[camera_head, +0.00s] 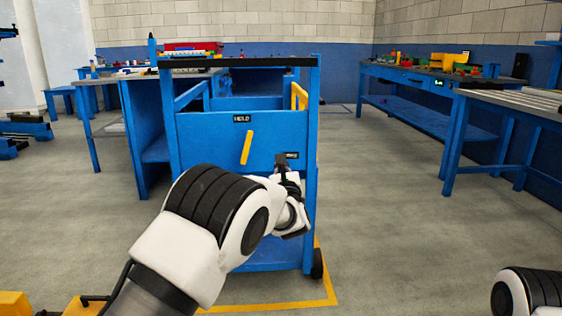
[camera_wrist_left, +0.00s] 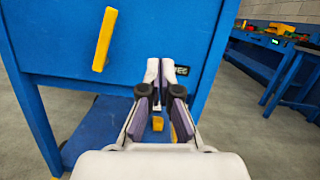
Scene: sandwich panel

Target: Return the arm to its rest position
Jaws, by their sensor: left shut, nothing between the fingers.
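My left arm reaches in from the bottom of the head view, and its gripper (camera_head: 284,162) is in front of the blue cart (camera_head: 215,140). In the left wrist view my left gripper (camera_wrist_left: 162,68) has its fingers shut with nothing held. It is just in front of the drawer's lower right part, near a small dark label (camera_wrist_left: 182,71). I cannot tell whether it touches the panel. A yellow handle (camera_wrist_left: 105,40) is on the drawer front, tilted; it also shows in the head view (camera_head: 247,147). My right gripper is not in view; only part of my right arm shows at the lower right.
Blue workbenches stand at the right (camera_head: 420,116) and behind at the left. Yellow floor tape (camera_head: 322,301) runs around the cart. The floor between cart and right benches is clear.

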